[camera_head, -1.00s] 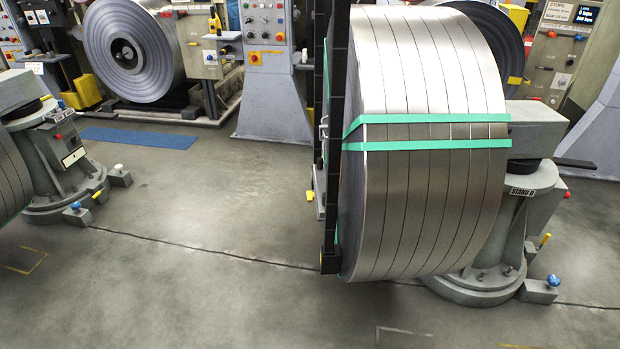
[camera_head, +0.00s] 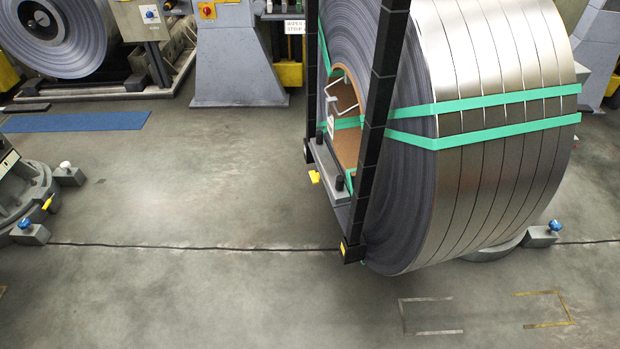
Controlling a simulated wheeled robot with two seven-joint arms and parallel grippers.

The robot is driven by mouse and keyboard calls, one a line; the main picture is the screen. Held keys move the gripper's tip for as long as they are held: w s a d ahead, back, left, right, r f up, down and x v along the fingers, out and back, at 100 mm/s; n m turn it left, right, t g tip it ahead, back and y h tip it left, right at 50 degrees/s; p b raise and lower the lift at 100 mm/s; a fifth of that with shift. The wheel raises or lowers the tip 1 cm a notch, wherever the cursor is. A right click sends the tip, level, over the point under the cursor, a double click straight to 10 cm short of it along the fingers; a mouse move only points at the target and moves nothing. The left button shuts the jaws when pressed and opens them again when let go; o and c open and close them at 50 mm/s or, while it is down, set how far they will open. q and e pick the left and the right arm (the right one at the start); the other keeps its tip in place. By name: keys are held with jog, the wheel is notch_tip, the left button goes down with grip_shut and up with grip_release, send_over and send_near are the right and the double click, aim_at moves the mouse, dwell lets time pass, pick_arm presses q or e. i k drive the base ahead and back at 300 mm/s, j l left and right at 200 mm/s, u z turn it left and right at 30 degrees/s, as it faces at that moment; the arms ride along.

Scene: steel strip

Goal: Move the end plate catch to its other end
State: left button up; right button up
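The steel strip coil (camera_head: 490,150) stands at the right, bound with green straps (camera_head: 500,101). A black end frame (camera_head: 378,120) stands against its left face. A grey bar (camera_head: 331,170) lies across the frame at mid height, with black knobs on it. A small yellow tab (camera_head: 314,177) sticks out to the left from this bar. It may be the end plate catch, but I cannot be sure. A bent wire handle (camera_head: 344,97) shows in front of the brown core (camera_head: 347,130). Neither of my grippers is in view.
Clear concrete floor (camera_head: 190,210) lies left of the coil, crossed by a dark crack. A grey stand foot (camera_head: 20,195) is at the left edge. A blue mat (camera_head: 75,122) and grey machine base (camera_head: 236,60) are behind. A blue-knobbed block (camera_head: 541,236) sits right of the coil.

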aim_at(315, 177)
jog(key=i+j+u, duration=0.2)
jog(key=i+j, duration=0.3)
jog(key=i+j+u, duration=0.25)
jog(key=i, duration=0.3)
jog(key=j, duration=0.1)
